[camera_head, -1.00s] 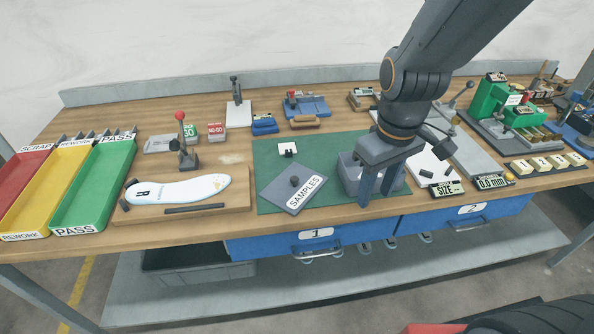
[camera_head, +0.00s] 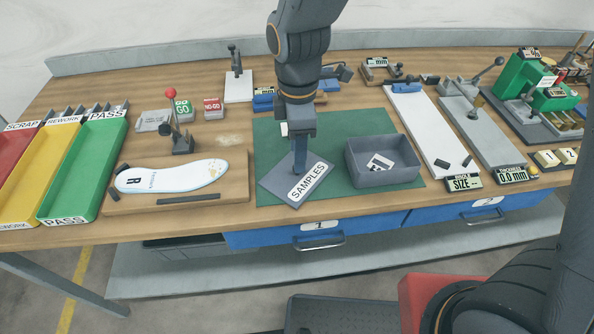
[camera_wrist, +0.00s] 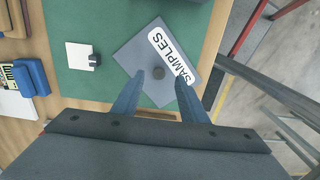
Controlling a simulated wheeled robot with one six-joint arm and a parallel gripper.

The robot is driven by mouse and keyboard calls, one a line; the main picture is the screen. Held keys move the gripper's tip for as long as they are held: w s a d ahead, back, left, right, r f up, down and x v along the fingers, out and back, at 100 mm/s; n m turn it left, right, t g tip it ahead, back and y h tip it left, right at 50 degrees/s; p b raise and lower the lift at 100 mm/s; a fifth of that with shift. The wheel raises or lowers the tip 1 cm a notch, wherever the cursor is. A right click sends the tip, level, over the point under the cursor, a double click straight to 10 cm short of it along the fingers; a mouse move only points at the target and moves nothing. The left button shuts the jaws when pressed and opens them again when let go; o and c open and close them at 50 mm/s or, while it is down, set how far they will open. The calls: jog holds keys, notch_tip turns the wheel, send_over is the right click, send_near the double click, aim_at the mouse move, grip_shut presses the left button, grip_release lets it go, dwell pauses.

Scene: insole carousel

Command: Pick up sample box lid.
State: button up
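The sample box lid (camera_head: 277,187) is a flat grey square with a white SAMPLES label, lying turned at an angle on the green mat (camera_head: 375,125). My gripper (camera_head: 300,170) is over the lid, pointing down. I cannot tell exactly how far the fingertips are above the lid.
The open grey sample box (camera_head: 405,176) stands on the mat right of the lid, with a small black-and-white item inside. The insole (camera_head: 172,176) on its wooden board lies to the left. A small white block (camera_wrist: 83,57) is near the lid.

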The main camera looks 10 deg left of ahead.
jog(key=shift+a+f+p, duration=0.1)
jog(key=shift+f+p, duration=0.35)
jog(key=shift+f, duration=1.45)
grip_shut()
